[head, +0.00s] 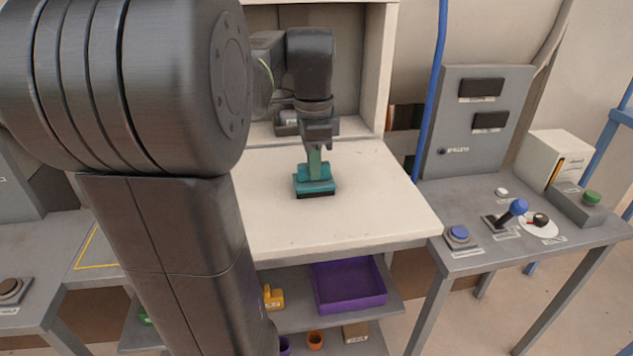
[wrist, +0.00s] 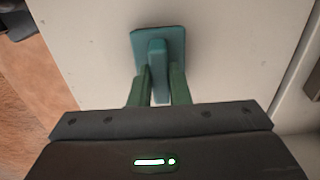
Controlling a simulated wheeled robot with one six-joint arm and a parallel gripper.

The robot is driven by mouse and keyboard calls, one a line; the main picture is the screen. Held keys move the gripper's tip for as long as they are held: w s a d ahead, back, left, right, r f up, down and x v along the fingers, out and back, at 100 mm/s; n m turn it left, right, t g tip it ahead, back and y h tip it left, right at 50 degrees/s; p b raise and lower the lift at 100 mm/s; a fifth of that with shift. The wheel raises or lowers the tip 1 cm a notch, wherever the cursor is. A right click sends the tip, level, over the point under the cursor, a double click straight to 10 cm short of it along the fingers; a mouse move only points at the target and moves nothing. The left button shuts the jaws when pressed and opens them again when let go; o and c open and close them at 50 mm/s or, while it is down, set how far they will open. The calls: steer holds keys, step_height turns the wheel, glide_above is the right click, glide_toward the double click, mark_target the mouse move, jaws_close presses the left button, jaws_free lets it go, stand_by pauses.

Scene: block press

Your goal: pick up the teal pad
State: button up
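The teal pad (head: 315,186) is a flat block with a raised grip on top and a dark underside. It is at the white table's middle, below my gripper (head: 315,163). In the wrist view, the pad (wrist: 174,42) shows its upright grip between the two green fingers of my gripper (wrist: 159,80).
The white table (head: 380,215) is otherwise clear in front. A shelf below holds a purple tray (head: 349,307) and a yellow block (head: 273,297). To the right, a grey bench (head: 480,200) carries a blue button (head: 459,233) and a blue-knobbed lever (head: 517,207). A blue post (head: 432,90) stands between.

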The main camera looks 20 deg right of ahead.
steer(key=shift+r, duration=0.1)
steer(key=shift+r+p, duration=2.2)
steer(key=shift+p, duration=0.15)
